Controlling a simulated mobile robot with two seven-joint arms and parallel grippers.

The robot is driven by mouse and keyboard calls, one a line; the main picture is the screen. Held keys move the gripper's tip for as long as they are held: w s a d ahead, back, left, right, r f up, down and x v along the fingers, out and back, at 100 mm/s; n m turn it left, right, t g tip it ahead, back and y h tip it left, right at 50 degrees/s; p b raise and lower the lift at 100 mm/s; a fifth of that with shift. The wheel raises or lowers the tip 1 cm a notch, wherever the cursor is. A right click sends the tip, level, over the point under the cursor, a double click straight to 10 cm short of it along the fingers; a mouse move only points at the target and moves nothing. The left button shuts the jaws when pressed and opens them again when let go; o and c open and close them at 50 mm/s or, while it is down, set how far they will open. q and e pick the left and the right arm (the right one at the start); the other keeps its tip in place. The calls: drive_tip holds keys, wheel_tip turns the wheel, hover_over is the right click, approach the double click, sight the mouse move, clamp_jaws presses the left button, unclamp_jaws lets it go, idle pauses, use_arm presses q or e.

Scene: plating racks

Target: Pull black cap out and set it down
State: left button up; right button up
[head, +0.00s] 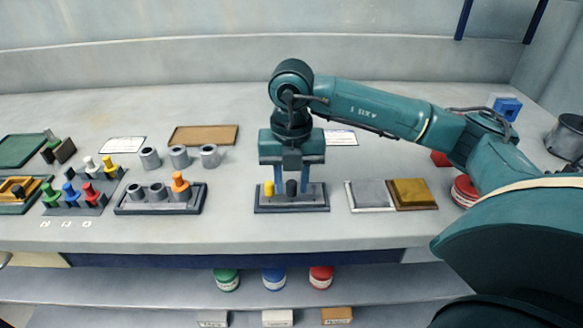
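The black cap (291,188) stands upright in a small dark rack (315,207) near the table's front, with a yellow cap (269,188) just to its left. My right gripper (291,183) points straight down over this rack. Its two blue fingers stand apart, one on each side of the black cap, and a gap seems to show between them and the cap. The left finger is close to the yellow cap. My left gripper is not in view.
A grey and gold plate pair (412,194) lies right of the rack. To the left stand a rack with grey cups and an orange peg (180,186), loose grey cups (179,157) and a rack of coloured pegs (89,190). The table between the racks is bare.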

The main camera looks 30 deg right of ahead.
sight(291, 182)
clamp_jaws()
idle(0.6)
drive_tip(key=shift+r+p, duration=1.45)
drive_tip(key=shift+r, duration=0.6)
